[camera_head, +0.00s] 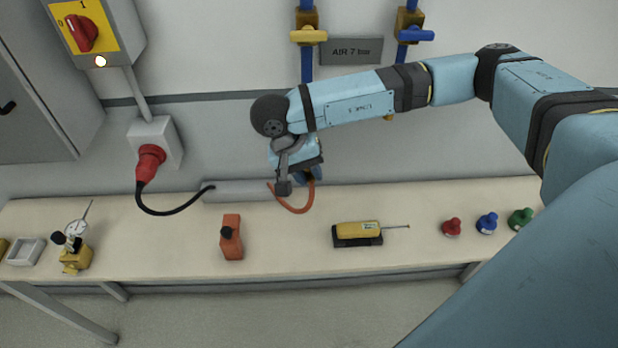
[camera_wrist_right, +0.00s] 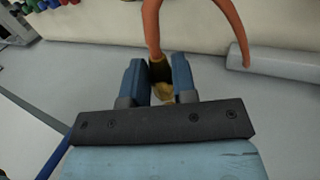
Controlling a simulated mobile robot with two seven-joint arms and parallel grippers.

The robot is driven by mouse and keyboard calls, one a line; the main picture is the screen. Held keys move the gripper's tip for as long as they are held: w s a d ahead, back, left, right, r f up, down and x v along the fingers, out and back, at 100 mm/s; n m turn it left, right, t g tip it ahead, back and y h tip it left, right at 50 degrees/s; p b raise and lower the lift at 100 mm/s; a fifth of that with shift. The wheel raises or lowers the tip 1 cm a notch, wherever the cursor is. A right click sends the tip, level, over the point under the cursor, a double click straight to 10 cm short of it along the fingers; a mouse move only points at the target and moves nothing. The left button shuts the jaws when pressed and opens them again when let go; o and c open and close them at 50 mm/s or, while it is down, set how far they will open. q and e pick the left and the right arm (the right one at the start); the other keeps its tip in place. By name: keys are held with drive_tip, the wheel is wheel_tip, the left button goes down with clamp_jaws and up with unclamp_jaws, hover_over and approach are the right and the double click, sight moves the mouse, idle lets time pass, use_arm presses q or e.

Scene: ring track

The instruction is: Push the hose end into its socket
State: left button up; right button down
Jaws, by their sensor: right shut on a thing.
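An orange hose (camera_head: 295,208) loops from the grey box on the bench up to my right gripper (camera_head: 308,176). In the right wrist view the hose (camera_wrist_right: 152,30) runs down between the two blue fingers of the right gripper (camera_wrist_right: 160,86). The gripper is shut on the hose end (camera_wrist_right: 158,70), which has a dark and brass-coloured fitting. The gripper is above the back edge of the bench, near the wall. A small brass outlet (camera_head: 388,117) shows below the right blue pipe. The lower part of the left blue pipe (camera_head: 307,65) is hidden behind my arm, so no socket shows there.
The bench (camera_head: 285,262) holds an orange block (camera_head: 232,238), a yellow tool (camera_head: 357,232), several coloured knobs (camera_head: 451,227) and a dial gauge (camera_head: 75,245). A red plug (camera_head: 150,160) with a black cable is at the wall. A yellow valve handle (camera_head: 308,36) is above my arm.

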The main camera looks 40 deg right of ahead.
drive_tip(key=shift+w+d, duration=0.45)
drive_tip(key=shift+w, duration=0.25)
drive_tip(key=shift+w+d, duration=0.45)
drive_tip(key=shift+w, duration=0.25)
drive_tip(key=shift+b, duration=0.85)
idle(1.0)
drive_tip(key=shift+w+d+b, duration=0.25)
drive_tip(key=shift+w+b, duration=0.05)
drive_tip(key=shift+w, duration=0.25)
idle(0.4)
drive_tip(key=c, duration=0.8)
unclamp_jaws()
drive_tip(key=shift+c, duration=0.2)
drive_tip(key=w+a+r+b, duration=0.1)
drive_tip(key=w+a+r, duration=0.1)
drive_tip(key=a, duration=0.4)
drive_tip(key=w+a+r+b, duration=0.1)
drive_tip(key=w+a+r, duration=0.1)
drive_tip(key=w+a, duration=0.3)
drive_tip(key=shift+w+a+r+b, duration=0.15)
drive_tip(key=shift+a+r+b, duration=0.15)
drive_tip(key=shift+a+b, duration=0.15)
